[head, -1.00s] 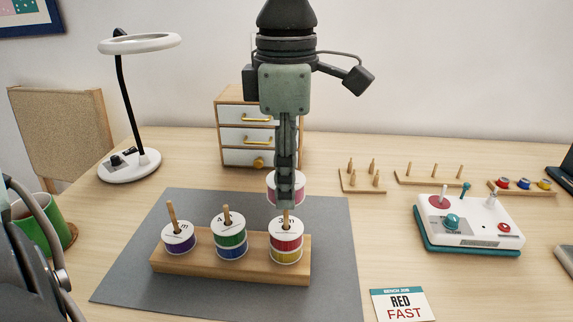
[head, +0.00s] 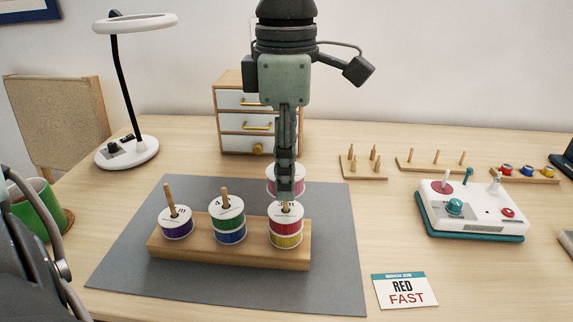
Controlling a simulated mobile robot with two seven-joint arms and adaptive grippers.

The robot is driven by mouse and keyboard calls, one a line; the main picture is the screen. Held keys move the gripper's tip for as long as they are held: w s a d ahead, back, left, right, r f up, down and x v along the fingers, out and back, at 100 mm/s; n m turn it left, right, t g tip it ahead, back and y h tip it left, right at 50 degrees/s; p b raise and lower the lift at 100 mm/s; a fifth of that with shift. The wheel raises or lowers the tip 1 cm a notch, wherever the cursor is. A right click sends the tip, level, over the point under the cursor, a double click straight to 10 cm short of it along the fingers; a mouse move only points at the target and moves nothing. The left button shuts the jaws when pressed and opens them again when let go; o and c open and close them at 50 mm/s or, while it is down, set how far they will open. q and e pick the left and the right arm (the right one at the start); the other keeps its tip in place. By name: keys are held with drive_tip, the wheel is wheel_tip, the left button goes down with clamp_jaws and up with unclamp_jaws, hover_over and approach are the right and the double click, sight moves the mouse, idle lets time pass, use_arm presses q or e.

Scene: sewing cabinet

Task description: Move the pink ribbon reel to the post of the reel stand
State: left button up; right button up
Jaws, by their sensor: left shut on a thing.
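The pink ribbon reel (head: 271,180) is at my left gripper (head: 285,186), which comes down from the top centre. The fingers are shut on it and hide its middle. The reel shows behind and above the right stack of the wooden reel stand (head: 230,253). On that stack a red reel (head: 286,232) sits over a yellow reel (head: 288,242); its post tip shows just below my fingertips. The middle post carries a green reel (head: 229,225) over a blue reel (head: 229,237). The left post carries a purple reel (head: 177,229).
The stand is on a grey mat (head: 130,265). A small drawer cabinet (head: 245,122) is behind my gripper. A lamp (head: 127,152) and a green mug (head: 35,212) are at left. A white-and-teal device (head: 475,210) and a RED FAST card (head: 405,290) are at right.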

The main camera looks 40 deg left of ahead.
use_arm(q)
drive_tip(key=shift+f+b, duration=1.45)
drive_tip(key=shift+f, duration=0.05)
drive_tip(key=o, duration=1.1)
drive_tip(key=shift+c, duration=0.2)
wheel_tip(320, 180, up, 12)
